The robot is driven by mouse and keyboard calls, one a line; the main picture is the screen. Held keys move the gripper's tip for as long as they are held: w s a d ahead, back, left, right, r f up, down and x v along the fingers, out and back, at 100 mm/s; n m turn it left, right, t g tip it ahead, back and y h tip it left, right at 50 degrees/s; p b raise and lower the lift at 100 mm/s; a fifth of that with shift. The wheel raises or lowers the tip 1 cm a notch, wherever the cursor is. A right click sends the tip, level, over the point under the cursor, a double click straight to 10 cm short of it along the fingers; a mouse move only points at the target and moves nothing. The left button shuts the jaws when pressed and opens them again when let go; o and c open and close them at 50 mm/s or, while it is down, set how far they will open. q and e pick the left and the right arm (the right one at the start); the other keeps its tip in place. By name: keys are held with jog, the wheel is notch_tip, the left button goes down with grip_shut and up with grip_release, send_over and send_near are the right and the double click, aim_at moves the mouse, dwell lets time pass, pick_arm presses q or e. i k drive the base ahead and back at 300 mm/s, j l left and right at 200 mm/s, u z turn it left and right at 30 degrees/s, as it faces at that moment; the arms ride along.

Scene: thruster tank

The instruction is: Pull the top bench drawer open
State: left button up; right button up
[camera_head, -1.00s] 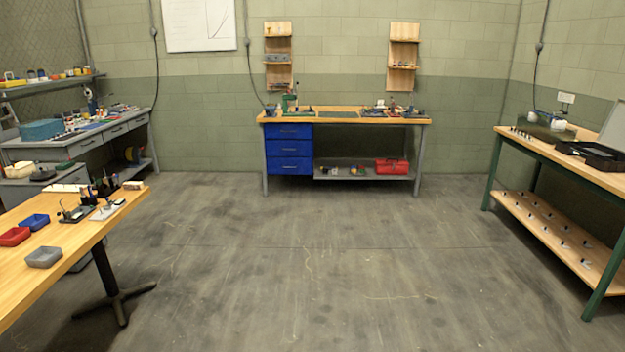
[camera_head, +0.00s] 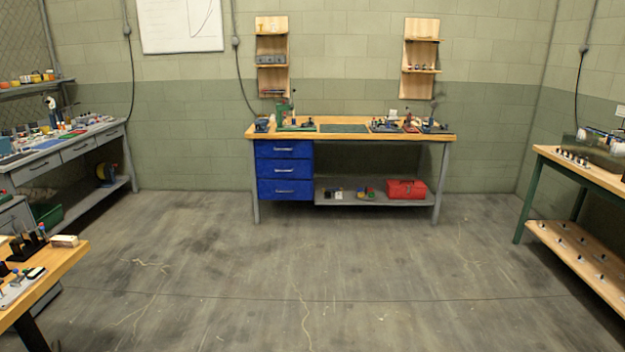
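A workbench (camera_head: 349,134) with a wooden top and grey legs stands against the far wall. Under the left part of its top is a blue drawer unit with three stacked drawers, each with a light bar handle. The top drawer (camera_head: 270,149) appears closed, flush with the drawers below it. Neither of my grippers shows in the head view, and the bench is still some distance across the floor.
Bare concrete floor (camera_head: 250,270) lies open up to the bench. A wooden table (camera_head: 55,268) is at the near left, a grey bench (camera_head: 60,155) at the left wall, and a green-legged table (camera_head: 567,163) at the right. A red toolbox (camera_head: 406,189) sits on the bench's lower shelf.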

aim_at(264, 147)
jog(key=i, duration=3.8)
jog(key=i+z, duration=0.15)
jog(key=i, duration=0.3)
jog(key=i+j+z, duration=0.15)
jog(key=i, duration=0.3)
jog(key=i+j+z, duration=0.15)
jog(key=i, duration=0.3)
